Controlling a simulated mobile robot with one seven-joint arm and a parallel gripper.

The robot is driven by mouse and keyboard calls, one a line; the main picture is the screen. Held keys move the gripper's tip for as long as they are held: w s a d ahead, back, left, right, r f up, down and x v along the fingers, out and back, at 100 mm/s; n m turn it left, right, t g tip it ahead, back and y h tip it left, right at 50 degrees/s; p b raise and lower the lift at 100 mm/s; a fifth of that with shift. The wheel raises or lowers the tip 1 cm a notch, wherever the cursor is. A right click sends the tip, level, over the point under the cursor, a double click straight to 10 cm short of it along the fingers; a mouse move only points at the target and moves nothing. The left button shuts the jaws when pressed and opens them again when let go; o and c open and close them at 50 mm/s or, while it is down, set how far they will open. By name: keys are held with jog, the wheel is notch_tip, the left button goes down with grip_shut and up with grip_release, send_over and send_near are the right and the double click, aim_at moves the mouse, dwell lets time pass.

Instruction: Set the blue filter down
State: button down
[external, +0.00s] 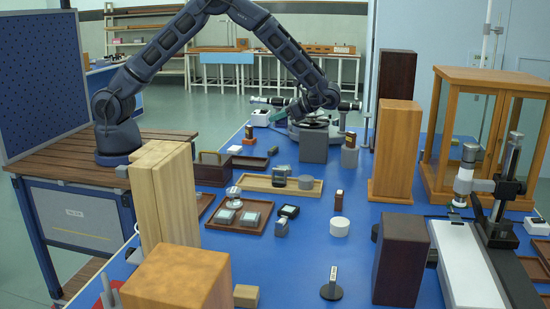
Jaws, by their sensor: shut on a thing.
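My gripper (290,110) is at the far middle of the blue bench, low over the left side of the round spectrometer (316,124). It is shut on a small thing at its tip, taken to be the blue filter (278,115). That thing looks dark greenish and is too small to make out its colour or shape surely. It appears held above the bench, apart from the trays. Several small framed squares sit in the brown tray (239,231) and beside it.
A light wooden tray (262,184) lies mid-bench. Tall wooden blocks stand at left (165,200) and right (396,150), with a dark block (400,258) in front. A wood-framed glass case (490,78) is at right.

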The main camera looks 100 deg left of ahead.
jog(key=w+d+r+m+t+y, duration=0.2)
jog(key=w+r+m+t+y, duration=0.2)
jog(key=w+m+t, duration=0.45)
jog(key=w+d+r+m+t+y, duration=0.35)
jog(key=w+r+m, duration=0.2)
jog(key=w, duration=0.55)
jog(key=w+d+r+m+t+y, duration=0.1)
jog(key=w+r+m+t+y, duration=0.25)
jog(key=w+m+t, duration=0.4)
jog(key=shift+m+g+y, duration=0.3)
jog(key=shift+m+g, duration=0.15)
jog(key=shift+g, duration=0.4)
jog(key=w+f, duration=0.1)
jog(key=f, duration=0.8)
jog(key=w+f, duration=0.1)
jog(key=f, duration=0.8)
jog(key=w+f, duration=0.1)
jog(key=f, duration=0.8)
jog(key=shift+d+f, duration=0.15)
jog(key=shift+f, duration=0.1)
jog(key=c, duration=1.7)
grip_release()
jog(key=shift+o, duration=1.1)
